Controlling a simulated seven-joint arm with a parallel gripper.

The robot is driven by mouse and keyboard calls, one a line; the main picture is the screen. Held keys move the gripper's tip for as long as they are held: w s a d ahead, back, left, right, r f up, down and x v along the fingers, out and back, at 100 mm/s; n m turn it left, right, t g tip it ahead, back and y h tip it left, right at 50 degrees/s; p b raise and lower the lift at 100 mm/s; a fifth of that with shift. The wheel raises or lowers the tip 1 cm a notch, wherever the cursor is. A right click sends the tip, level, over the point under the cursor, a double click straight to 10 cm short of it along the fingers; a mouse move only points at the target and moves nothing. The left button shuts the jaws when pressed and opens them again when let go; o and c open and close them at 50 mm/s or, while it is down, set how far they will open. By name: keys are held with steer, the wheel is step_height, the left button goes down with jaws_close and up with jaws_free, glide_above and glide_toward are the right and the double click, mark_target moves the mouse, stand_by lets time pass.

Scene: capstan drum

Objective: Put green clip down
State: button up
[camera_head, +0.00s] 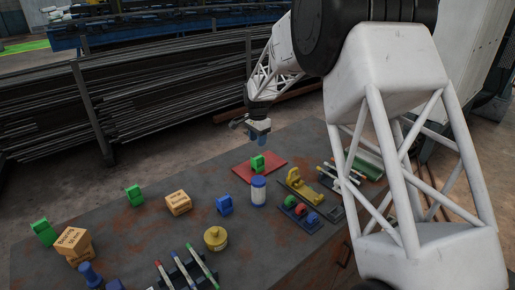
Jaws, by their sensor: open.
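A green clip (258,164) stands on a flat red mat (273,176) at the back middle of the table. My gripper (255,139) is above the clip, open and empty, with a visible gap between it and the clip. Two other green clips are on the left side of the table, one near the back edge (134,196) and one at the far left (43,232).
A white bottle with a blue cap (258,191), a blue clip (225,205) and a yellow round container (216,238) stand in front of the mat. A yellow tool (303,187) lies to the right. Cardboard boxes (178,203) (73,243) stand left. Bare table (140,225) lies between them.

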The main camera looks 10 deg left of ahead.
steer(key=shift+r, duration=1.3)
steer(key=s+d+r+n, duration=0.1)
steer(key=s+d+r, duration=0.45)
steer(key=s, duration=0.25)
steer(key=s+d+r+n+t, duration=0.1)
steer(key=s+d+r+n, duration=0.1)
steer(key=s+d+r, duration=0.5)
steer(key=s+d+r+n, duration=0.1)
steer(key=s+d+r, duration=0.3)
steer(key=s, duration=0.5)
steer(key=s+d+f+n, duration=0.1)
steer(key=s+d, duration=0.2)
steer(key=s, duration=0.7)
steer(key=s+d+f+n+t, duration=0.1)
steer(key=s+d, duration=0.3)
steer(key=s, duration=0.7)
steer(key=s+d+f+n, duration=0.2)
steer(key=s+d, duration=0.2)
steer(key=s, duration=0.6)
steer(key=shift+s+d+n+t, duration=0.25)
steer(key=shift+s+n+t, duration=0.05)
steer(key=shift+s+n, duration=0.1)
